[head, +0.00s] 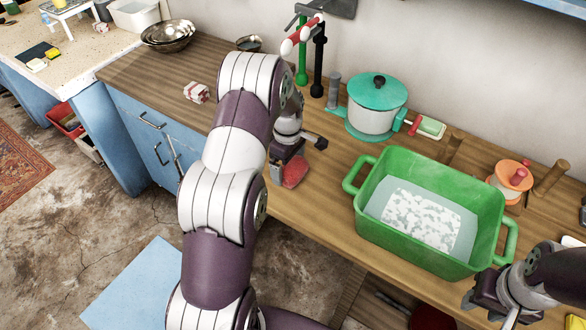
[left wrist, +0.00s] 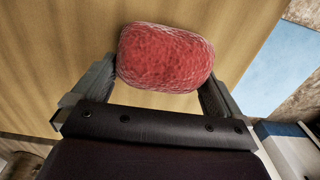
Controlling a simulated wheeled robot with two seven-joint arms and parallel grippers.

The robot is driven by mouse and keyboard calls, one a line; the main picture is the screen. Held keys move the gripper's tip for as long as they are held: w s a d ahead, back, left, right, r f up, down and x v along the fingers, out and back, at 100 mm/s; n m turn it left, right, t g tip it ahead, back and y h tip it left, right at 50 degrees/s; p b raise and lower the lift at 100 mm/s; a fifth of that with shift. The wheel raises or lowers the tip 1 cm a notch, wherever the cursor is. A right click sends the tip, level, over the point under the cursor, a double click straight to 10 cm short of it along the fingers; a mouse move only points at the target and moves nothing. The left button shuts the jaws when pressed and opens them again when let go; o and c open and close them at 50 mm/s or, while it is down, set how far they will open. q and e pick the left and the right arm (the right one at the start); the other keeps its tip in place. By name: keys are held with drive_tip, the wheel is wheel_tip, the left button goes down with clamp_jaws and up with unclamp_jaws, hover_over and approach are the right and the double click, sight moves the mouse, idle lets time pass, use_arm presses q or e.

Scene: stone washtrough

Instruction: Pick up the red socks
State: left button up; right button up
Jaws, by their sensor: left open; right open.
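The red socks (head: 294,172) show as a rounded, fuzzy red bundle near the front edge of the wooden counter. In the left wrist view the red bundle (left wrist: 165,57) lies between and just beyond my left fingertips. My left gripper (head: 291,160) is open over the socks, one finger on each side of them; it also shows in the left wrist view (left wrist: 158,82). I cannot tell whether the fingers touch them. My right gripper (head: 490,306) is open and empty at the lower right, in front of the green tub.
A green tub (head: 369,222) with soapy water stands right of the socks. A teal-lidded pot (head: 372,120) stands behind. A red-and-white bundle (head: 196,92) and metal bowls (head: 168,36) are on the counter to the left. The counter's front edge is close to the socks.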

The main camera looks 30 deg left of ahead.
use_arm(q)
drive_tip(key=c, duration=0.7)
drive_tip(key=shift+r, duration=0.1)
